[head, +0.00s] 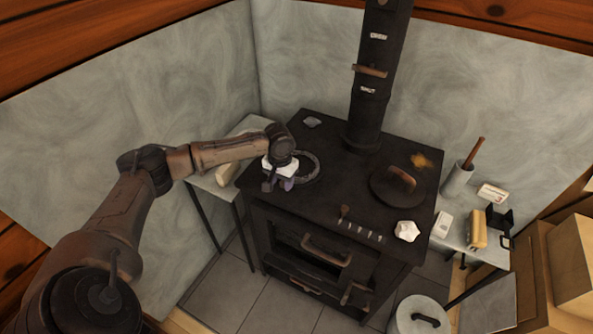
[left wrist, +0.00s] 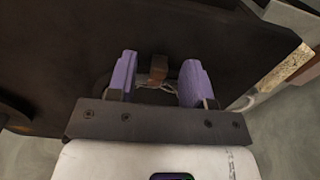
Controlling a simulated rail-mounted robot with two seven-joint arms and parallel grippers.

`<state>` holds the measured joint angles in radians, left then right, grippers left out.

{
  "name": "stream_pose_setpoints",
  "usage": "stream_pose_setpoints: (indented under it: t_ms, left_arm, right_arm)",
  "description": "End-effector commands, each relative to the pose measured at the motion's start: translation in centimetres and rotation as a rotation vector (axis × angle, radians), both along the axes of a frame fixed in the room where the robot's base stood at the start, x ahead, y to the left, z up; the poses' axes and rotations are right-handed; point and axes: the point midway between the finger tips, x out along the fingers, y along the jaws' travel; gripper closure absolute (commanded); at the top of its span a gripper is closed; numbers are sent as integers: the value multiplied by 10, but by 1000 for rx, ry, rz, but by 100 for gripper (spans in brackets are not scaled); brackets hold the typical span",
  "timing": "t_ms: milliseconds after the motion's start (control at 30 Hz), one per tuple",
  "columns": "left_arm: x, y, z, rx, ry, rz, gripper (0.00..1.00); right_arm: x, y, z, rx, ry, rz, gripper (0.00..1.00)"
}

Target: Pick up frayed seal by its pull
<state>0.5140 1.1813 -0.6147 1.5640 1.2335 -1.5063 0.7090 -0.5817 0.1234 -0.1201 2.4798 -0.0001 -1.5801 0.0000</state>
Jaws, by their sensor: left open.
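The frayed seal (head: 313,158) looks like a dark grey ring lying flat on the left part of the black stove top (head: 335,192). Part of it is hidden behind my left gripper (head: 283,185). In the left wrist view, a small brown block, which looks like its pull (left wrist: 160,68), stands between the two purple fingers of my left gripper (left wrist: 160,82). The fingers are apart, with space on both sides of the block. Pale, stringy strands of the seal (left wrist: 150,92) show below the block. I cannot tell how high the fingertips are over the stove. My right gripper is not in view.
A round lid with a brown handle (head: 400,180) sits on the stove's right, near a crumpled white lump (head: 406,231). The stovepipe (head: 378,75) rises behind. A side table (head: 452,232) at right holds small objects. A lidded pot (head: 421,316) stands at the front.

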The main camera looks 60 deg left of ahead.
Motion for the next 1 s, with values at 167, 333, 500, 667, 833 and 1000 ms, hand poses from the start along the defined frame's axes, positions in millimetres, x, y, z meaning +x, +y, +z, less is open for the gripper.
stream_pose_setpoints:
  t_ms: [167, 333, 500, 667, 833, 1000]
  left_arm:
    - [0, 0, -12, 1, -2, 1, 53]
    - [0, 0, -12, 0, -1, 0, 54]
    - [0, 0, -11, 0, -1, 0, 70]
    - [0, 0, -11, 0, -1, 0, 86]
    - [0, 0, -11, 0, -1, 0, 100]
    - [0, 0, -11, 1, -2, 0, 100]
  right_arm:
    - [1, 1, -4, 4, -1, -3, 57]
    - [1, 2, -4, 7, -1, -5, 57]
    - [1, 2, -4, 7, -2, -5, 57]
    - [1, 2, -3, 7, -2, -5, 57]
    - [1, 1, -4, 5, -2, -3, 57]
    - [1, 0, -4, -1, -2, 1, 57]
